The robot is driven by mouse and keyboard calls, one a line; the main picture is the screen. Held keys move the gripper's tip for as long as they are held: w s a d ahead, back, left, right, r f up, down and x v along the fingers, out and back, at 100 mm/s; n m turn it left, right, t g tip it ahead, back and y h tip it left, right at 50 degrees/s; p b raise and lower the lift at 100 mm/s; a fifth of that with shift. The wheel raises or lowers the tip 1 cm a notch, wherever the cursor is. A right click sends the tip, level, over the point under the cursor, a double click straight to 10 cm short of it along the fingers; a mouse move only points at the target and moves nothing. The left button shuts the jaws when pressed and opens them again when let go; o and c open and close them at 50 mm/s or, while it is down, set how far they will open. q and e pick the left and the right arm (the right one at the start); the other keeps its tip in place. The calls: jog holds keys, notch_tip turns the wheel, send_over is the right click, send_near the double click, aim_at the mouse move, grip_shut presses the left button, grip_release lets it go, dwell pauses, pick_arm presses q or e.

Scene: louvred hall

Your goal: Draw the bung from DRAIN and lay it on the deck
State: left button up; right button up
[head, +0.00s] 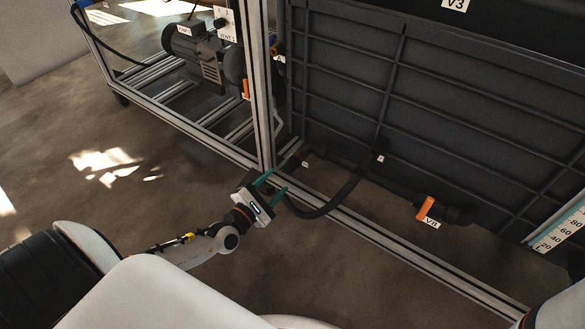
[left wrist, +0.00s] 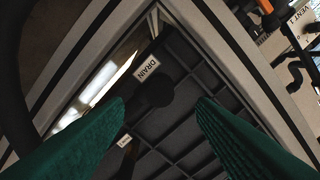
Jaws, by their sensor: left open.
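The white DRAIN label (left wrist: 147,67) shows in the left wrist view, upper middle. Just beside it is a dark round fitting (left wrist: 157,92), dim against the black panel; I cannot clearly tell bung from port. My left gripper (head: 272,184) is open and empty, near the foot of the frame's upright post in the head view. In the left wrist view its green fingers (left wrist: 162,106) stand apart on either side of the fitting's line, with no visible contact. In the head view the bung cannot be made out. My right gripper is out of view.
A ribbed black tank (head: 440,110) stands behind the metal frame rail (head: 400,245). A black hose (head: 335,200) loops close right of my left gripper. An orange-handled valve (head: 426,207) is farther right. A pump (head: 195,48) sits back left. The floor (head: 100,130) at left is clear.

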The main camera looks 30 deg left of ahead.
aim_at(287, 171)
pick_arm(q)
jog(key=shift+w+d+b, duration=0.15)
jog(key=shift+w+b, duration=0.4)
jog(key=shift+w, duration=1.4)
jog(key=shift+w+d+b, duration=0.15)
jog(key=shift+w+b, duration=0.35)
jog(key=shift+w, duration=1.45)
jog(key=shift+c, duration=0.5)
grip_shut()
